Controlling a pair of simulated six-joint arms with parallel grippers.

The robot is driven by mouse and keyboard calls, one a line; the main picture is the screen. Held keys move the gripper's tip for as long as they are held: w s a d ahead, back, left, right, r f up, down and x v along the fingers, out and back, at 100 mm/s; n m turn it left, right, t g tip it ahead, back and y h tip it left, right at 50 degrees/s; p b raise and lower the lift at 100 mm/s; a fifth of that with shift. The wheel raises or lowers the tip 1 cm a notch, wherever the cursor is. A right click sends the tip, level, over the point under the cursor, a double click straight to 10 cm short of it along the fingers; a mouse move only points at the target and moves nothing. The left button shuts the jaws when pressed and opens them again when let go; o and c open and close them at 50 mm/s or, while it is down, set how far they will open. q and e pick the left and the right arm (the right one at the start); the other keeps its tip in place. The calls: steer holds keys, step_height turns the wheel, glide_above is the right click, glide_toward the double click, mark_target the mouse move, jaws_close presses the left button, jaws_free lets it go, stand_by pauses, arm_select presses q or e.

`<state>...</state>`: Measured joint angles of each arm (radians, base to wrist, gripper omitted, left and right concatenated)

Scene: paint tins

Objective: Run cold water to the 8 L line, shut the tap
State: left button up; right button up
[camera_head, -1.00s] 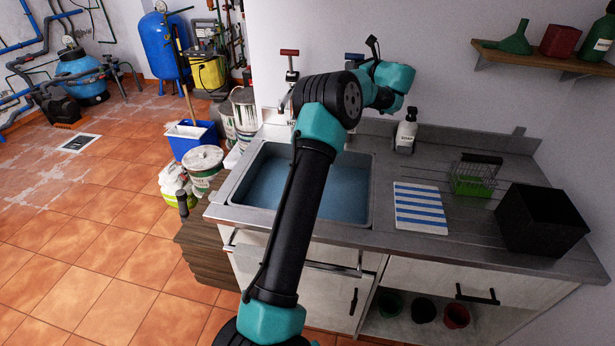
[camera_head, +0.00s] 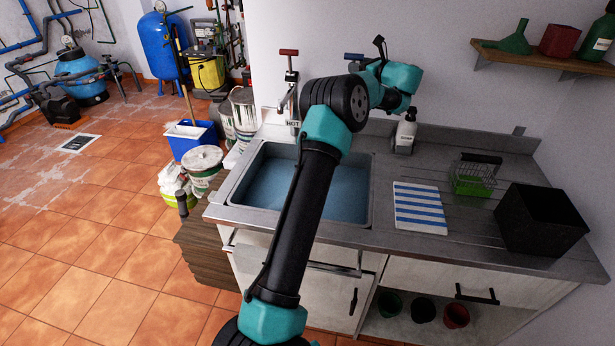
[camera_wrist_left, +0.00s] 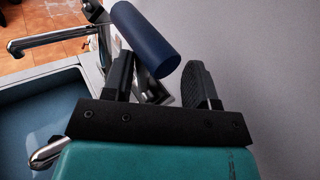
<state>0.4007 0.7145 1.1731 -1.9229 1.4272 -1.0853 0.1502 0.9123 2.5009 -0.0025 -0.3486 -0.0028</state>
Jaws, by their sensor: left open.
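The cold tap's blue handle (camera_head: 354,57) shows just above my left arm in the head view; the arm hides the tap below it. In the left wrist view the blue handle (camera_wrist_left: 145,40) lies across the gap between the fingers of my left gripper (camera_wrist_left: 162,78), which is open. I cannot tell if they touch it. A chrome spout end (camera_wrist_left: 48,154) shows at lower left. The sink basin (camera_head: 268,178) looks blue inside; my arm covers its middle. I see no stream, and no level line can be made out. My right gripper is not in view.
The red-handled tap (camera_head: 289,75), labelled HOT, stands left of my arm. A soap bottle (camera_head: 405,132), a striped cloth (camera_head: 420,208), a wire basket (camera_head: 474,176) and a black bin (camera_head: 541,220) stand to the right. Paint tins (camera_head: 203,168) stand left of the sink.

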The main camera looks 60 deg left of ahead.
arm_select(q)
steer(key=shift+o, duration=0.5)
steer(key=shift+w+d, duration=0.95)
steer(key=shift+d, duration=0.05)
steer(key=shift+w+d, duration=0.85)
steer(key=shift+w, duration=0.05)
steer(key=shift+c, duration=0.5)
steer(key=shift+s+a, duration=0.1)
steer(key=shift+s, duration=0.05)
steer(key=shift+s+a, duration=0.9)
